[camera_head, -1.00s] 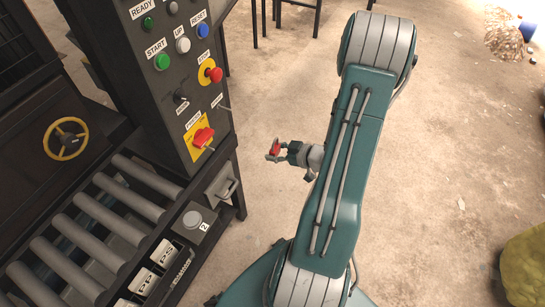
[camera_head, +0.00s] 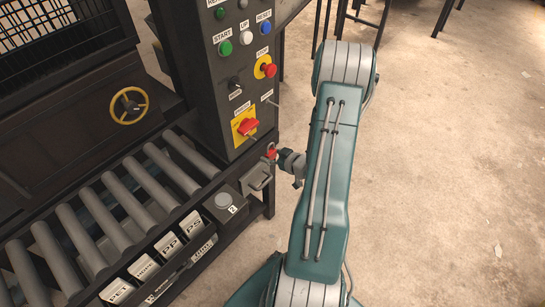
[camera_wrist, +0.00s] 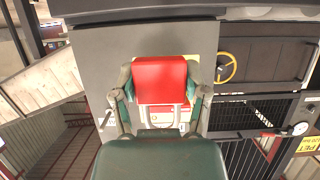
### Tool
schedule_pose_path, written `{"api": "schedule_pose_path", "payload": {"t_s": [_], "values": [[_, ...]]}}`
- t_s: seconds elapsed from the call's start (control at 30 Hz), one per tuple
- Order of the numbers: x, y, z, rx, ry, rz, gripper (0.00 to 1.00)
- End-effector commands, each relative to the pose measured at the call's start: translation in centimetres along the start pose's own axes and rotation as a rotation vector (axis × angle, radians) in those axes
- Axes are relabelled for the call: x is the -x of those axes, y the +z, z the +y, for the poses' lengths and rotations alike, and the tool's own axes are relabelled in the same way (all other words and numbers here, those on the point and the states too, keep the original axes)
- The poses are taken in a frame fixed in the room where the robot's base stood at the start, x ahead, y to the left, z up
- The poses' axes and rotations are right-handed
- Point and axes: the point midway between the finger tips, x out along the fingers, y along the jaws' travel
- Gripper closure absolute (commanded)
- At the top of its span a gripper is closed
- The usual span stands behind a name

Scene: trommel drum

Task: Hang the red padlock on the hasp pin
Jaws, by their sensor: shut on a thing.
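The red padlock (camera_wrist: 161,80) is between the two fingers of my gripper (camera_wrist: 161,92), which is shut on it. Its grey shackle points down in the wrist view. In the head view my gripper (camera_head: 276,156) and the red padlock (camera_head: 271,153) are small, just right of and below the control panel's red rotary switch (camera_head: 248,127) on its yellow plate. A thin pin (camera_head: 254,139) shows below that switch, and another rod (camera_head: 272,102) stands out at the panel's right; I cannot tell which is the hasp pin. The padlock appears apart from both.
The control panel (camera_head: 225,75) stands left of my arm, with a red stop button (camera_head: 269,70) above. A roller conveyor (camera_head: 120,205) runs at lower left.

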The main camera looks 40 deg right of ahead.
Motion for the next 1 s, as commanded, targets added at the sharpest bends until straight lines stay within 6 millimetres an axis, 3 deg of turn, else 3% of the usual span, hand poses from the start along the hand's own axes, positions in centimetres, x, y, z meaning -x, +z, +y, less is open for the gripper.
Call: {"api": "schedule_pose_path", "payload": {"t_s": [1.0], "values": [[-5.0, -1.6, -0.2, 0.002, -0.002, 0.001, 0.95]]}}
